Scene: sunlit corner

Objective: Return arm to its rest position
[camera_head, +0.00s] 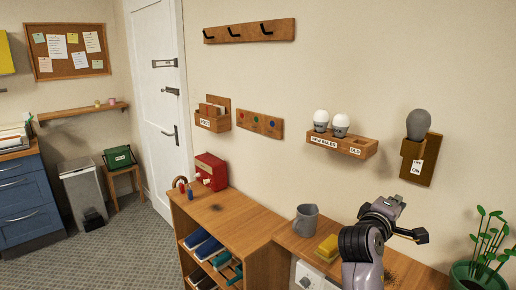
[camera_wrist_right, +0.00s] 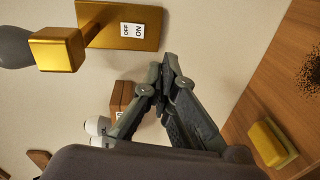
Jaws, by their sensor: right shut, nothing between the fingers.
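My right gripper (camera_head: 422,236) hangs above the wooden bench top (camera_head: 293,241) at the lower right of the head view, its fingers pointing right. In the right wrist view the right gripper (camera_wrist_right: 167,65) shows its two fingers closed together at the tips, with nothing between them. My right arm's wrist is bent over the bench, to the right of the grey mug. The gripper is below the wall lamp and apart from it. My left gripper is not in view.
A grey mug (camera_head: 306,221) and a yellow sponge (camera_head: 327,247) stand on the bench left of my arm. A lamp holder with a grey bulb (camera_head: 418,124) and a bulb shelf (camera_head: 342,145) are on the wall. A potted plant (camera_head: 487,250) stands at the right edge.

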